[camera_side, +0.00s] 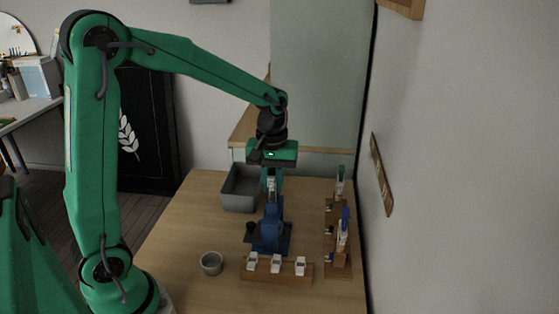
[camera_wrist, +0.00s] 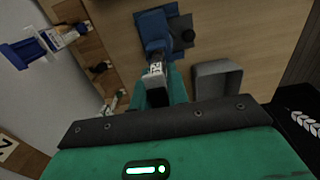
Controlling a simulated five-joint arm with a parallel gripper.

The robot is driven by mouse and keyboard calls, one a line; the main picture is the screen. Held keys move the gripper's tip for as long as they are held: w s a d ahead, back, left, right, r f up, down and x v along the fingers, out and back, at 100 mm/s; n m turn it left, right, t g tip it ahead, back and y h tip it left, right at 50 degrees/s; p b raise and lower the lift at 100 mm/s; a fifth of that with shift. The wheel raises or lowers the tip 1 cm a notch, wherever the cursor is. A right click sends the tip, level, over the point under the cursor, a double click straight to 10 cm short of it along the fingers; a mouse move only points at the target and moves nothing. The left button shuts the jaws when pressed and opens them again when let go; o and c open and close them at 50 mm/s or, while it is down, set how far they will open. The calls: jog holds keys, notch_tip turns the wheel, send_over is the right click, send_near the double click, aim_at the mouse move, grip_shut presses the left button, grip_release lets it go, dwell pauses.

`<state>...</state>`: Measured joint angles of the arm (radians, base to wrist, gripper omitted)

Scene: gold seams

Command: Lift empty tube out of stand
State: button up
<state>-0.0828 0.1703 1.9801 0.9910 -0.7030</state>
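A blue stand (camera_side: 270,226) with a flat dark base is on the table below my gripper (camera_side: 271,186). It also shows at the top of the wrist view (camera_wrist: 153,30). A pale, narrow tube (camera_side: 271,184) rises from the top of the stand, upright, between or just in front of my gripper's green fingers. In the wrist view a grey-white tube end (camera_wrist: 156,84) lies over the green fingers (camera_wrist: 172,84). Whether the fingers touch the tube is hidden, and the finger gap is too small to read. The tube's contents cannot be made out.
A grey bin (camera_side: 240,205) stands behind and left of the stand. A small grey cup (camera_side: 211,268) is at front left. A wooden rack (camera_side: 275,281) with three white-topped items is in front. Another wooden rack (camera_side: 339,260) at right holds upright items with blue and green parts.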

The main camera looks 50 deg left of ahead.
aim_at(273, 170)
grip_shut()
jog(key=shift+r, duration=0.1)
jog(key=shift+r, duration=0.4)
notch_tip(273, 170, up, 3)
jog(key=shift+r, duration=0.15)
jog(key=s+d+r, duration=0.5)
jog(key=d+r, duration=0.1)
jog(key=d, duration=0.4)
jog(key=shift+d+r, duration=0.25)
jog(key=shift+r, duration=0.15)
